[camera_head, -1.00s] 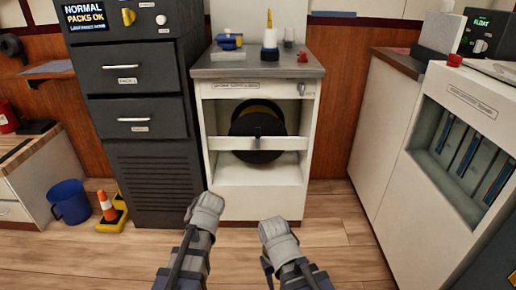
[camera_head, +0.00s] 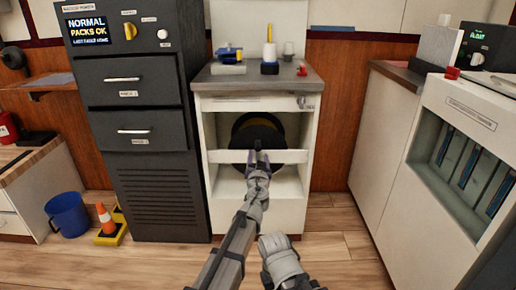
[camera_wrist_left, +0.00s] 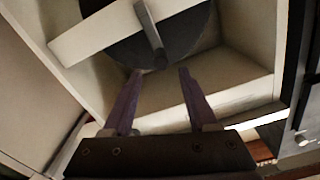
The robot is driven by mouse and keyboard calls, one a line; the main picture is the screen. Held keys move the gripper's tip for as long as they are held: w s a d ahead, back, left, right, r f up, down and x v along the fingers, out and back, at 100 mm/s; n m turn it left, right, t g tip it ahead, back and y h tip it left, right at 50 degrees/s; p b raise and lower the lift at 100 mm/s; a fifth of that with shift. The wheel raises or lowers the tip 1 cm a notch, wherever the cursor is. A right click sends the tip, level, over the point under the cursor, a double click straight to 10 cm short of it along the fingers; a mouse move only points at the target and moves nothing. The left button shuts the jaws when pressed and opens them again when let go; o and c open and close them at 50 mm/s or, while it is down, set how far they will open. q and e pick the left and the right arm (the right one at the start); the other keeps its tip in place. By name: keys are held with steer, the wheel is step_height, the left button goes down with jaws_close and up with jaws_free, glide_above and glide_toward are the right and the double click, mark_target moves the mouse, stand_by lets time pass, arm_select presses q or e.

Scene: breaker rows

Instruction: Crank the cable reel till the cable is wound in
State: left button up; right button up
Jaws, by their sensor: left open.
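The cable reel (camera_head: 262,129) is a dark round drum with a yellowish part, set inside the open niche of a white cabinet behind a pale crossbar. In the left wrist view the dark reel (camera_wrist_left: 185,40) has a grey crank handle (camera_wrist_left: 150,35) pointing toward the camera. My left gripper (camera_head: 257,156) is stretched out to the front of the crossbar and hides the crank in the head view. In the left wrist view its two fingers (camera_wrist_left: 158,75) are apart, with the handle's end just beyond and between them, not gripped. My right arm's end (camera_head: 280,257) is low; its fingers do not show.
The cabinet top (camera_head: 225,80) holds a blue tool, a bottle and a red item. A dark drawer cabinet (camera_head: 150,180) stands close on the left, a white cabinet (camera_head: 385,160) on the right. A blue bucket (camera_head: 68,213) and a cone (camera_head: 105,217) are on the floor.

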mark_target(258, 149)
arm_select(q)
steer(key=w, duration=0.7)
steer(key=shift+w, duration=0.35)
steer(key=shift+c, duration=0.3)
jaws_close()
stand_by(0.8)
